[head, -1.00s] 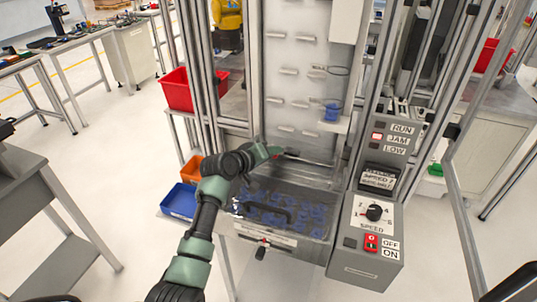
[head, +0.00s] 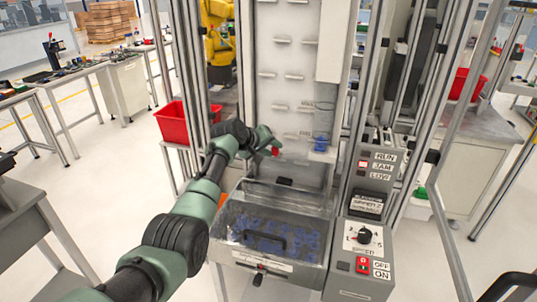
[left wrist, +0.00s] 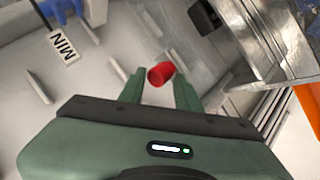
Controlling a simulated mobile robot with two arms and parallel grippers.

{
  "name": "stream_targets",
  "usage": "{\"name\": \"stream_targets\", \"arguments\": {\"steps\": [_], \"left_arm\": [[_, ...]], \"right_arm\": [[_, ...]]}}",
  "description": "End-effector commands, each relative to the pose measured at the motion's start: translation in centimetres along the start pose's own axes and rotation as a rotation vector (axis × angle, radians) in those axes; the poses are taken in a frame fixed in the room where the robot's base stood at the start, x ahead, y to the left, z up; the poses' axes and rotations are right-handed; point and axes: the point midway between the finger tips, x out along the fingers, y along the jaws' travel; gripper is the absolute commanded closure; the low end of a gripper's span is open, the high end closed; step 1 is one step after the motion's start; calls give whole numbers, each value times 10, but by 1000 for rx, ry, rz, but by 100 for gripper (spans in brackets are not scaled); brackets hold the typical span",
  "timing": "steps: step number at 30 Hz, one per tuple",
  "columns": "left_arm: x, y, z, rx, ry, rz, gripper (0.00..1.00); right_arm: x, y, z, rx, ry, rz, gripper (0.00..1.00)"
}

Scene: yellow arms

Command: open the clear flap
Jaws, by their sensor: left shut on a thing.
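A clear flap (head: 312,176) stands tilted up behind the bin of blue parts (head: 265,222) in the head view; its edges are faint. My left gripper (head: 271,148) is at its upper left, above the bin, with a red knob (head: 276,151) at its fingertips. In the left wrist view the red knob (left wrist: 160,75) sits between the two fingers of my left gripper (left wrist: 159,80), which is shut on it. The join between knob and flap is hard to make out. My right gripper is out of view.
The bin has a dark handle (head: 265,240) on its front. A control box (head: 362,262) with a dial and switch stands to its right. Metal posts frame the machine. A red crate (head: 180,122) is left of it, behind my arm. Open floor lies at left.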

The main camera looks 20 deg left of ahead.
Motion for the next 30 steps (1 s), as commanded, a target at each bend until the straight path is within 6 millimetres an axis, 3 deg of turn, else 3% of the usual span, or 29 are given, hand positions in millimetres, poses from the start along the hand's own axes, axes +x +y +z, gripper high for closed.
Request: {"name": "stream_targets", "arguments": {"steps": [21, 22, 23, 30], "left_arm": [[4, 6, 0, 2, -3, 7, 100], [4, 6, 0, 2, -3, 7, 63], [4, 6, 0, 2, -3, 7, 55], [5, 3, 3, -1, -11, 1, 55]], "right_arm": [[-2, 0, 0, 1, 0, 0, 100], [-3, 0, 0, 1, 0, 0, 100], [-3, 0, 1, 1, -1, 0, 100], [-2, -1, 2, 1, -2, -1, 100]]}}
